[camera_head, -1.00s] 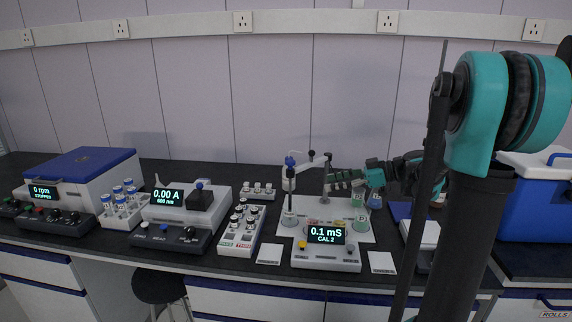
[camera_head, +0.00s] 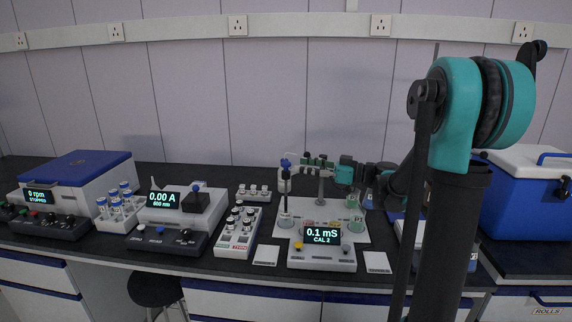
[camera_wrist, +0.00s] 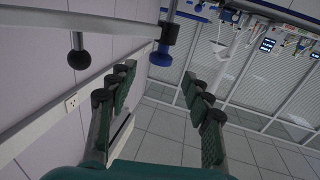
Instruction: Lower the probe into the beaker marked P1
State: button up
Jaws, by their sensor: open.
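The beaker marked P1 (camera_head: 357,224) stands on the right of a white base plate, behind the meter reading 0.1 mS, CAL 2. The blue-topped probe (camera_head: 286,164) hangs upright from the stand's swing arm at the left, over another beaker (camera_head: 286,221). Its lower end is too small to make out. My gripper (camera_head: 298,174) reaches in from the right, close beside the probe and arm. In the wrist view my gripper (camera_wrist: 160,84) is open, with nothing between its fingers. The blue and black probe head (camera_wrist: 163,50) lies beyond the fingertips, on the grey arm.
The meter (camera_head: 322,257) stands in front of the plate. More beakers (camera_head: 352,201) stand at its back right. A vial rack (camera_head: 238,232) and a photometer (camera_head: 181,208) stand to the left. A blue cooler (camera_head: 525,205) is at the far right.

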aim_at(286, 163)
jog(key=x, duration=0.6)
jog(key=shift+w+a, duration=0.1)
jog(key=shift+a, duration=0.25)
jog(key=shift+c, duration=0.6)
grip_shut()
